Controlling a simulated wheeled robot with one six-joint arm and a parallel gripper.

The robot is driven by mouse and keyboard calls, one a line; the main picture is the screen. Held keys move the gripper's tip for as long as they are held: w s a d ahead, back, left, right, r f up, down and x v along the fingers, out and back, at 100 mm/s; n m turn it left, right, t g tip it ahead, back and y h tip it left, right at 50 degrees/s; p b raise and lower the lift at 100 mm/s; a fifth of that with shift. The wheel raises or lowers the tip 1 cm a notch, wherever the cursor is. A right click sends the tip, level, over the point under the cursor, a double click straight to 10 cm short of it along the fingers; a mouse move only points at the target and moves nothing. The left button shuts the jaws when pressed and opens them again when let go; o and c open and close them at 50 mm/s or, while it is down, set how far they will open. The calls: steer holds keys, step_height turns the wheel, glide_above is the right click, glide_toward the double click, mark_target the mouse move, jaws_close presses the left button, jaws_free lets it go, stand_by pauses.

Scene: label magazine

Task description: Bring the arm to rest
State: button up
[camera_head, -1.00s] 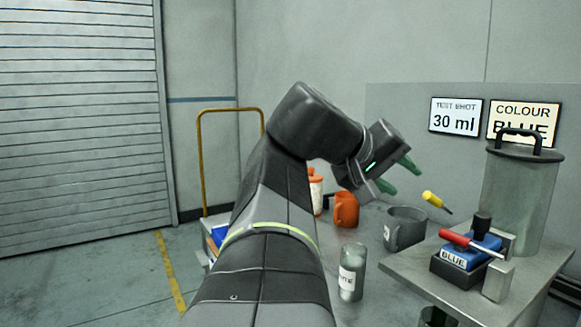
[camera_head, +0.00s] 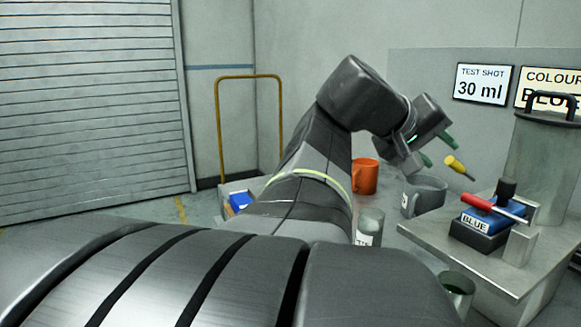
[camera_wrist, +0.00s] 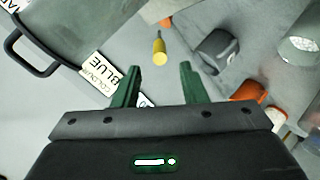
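My gripper (camera_head: 438,150) is raised over the bench, at the end of my bent arm. Its green fingers are apart, and nothing shows between them in the wrist view (camera_wrist: 158,82). A yellow-handled tool (camera_head: 455,163) shows just right of and below the fingers; it also shows beyond them in the wrist view (camera_wrist: 159,50). I cannot tell how far it is from the fingertips.
A grey mug (camera_head: 427,196), an orange mug (camera_head: 365,176) and a labelled glass jar (camera_head: 369,226) stand below. At right are a blue block marked BLUE (camera_head: 478,222), a red-handled tool (camera_head: 477,202) and a tall lidded canister (camera_head: 545,165). A yellow-railed cart (camera_head: 218,130) stands behind.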

mark_target(458, 162)
steer(key=b+x, duration=0.1)
steer(key=x, duration=0.7)
steer(key=shift+w+d+f, duration=0.1)
steer(key=shift+d+f, duration=0.05)
steer(key=shift+d, duration=0.1)
steer(key=p+v, duration=0.2)
steer(key=v, duration=1.2)
steer(key=b+x, duration=0.2)
steer(key=x, duration=1.1)
steer(key=shift+f, duration=0.15)
steer(key=shift+w+d+r+p, duration=0.3)
steer(key=shift+d+p, duration=0.2)
steer(key=shift+p, duration=0.2)
steer(key=shift+s+r+p, duration=0.1)
steer(key=shift+p, duration=0.3)
steer(key=y+p, duration=0.1)
steer(key=p, duration=0.2)
steer(key=shift+d+r+g, duration=0.1)
steer(key=shift+d+g, duration=0.05)
steer(key=shift+g, duration=0.25)
